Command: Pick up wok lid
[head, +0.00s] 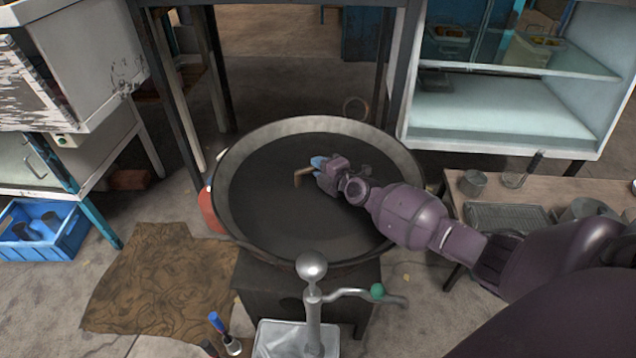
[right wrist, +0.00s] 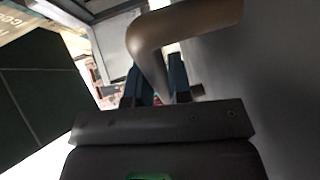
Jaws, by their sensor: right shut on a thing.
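The large round wok (head: 229,200) stands on a dark stand in the middle of the head view. The wok lid (head: 290,220) is the dark disc inside its rim. I cannot tell whether it rests there or is lifted. Its bent brown handle (head: 303,176) rises near the centre and shows close up in the right wrist view (right wrist: 185,27). My right gripper (head: 319,164) reaches in from the right over the lid. Its blue fingers (right wrist: 163,82) are shut on the handle. My left gripper is not in view.
A metal pump with a green knob (head: 377,291) stands in front of the wok. A table (head: 590,190) with pots and a rack is at right. A blue crate (head: 75,238) is at left. Dark posts (head: 172,95) stand behind the wok. A brown cloth (head: 150,285) lies on the floor.

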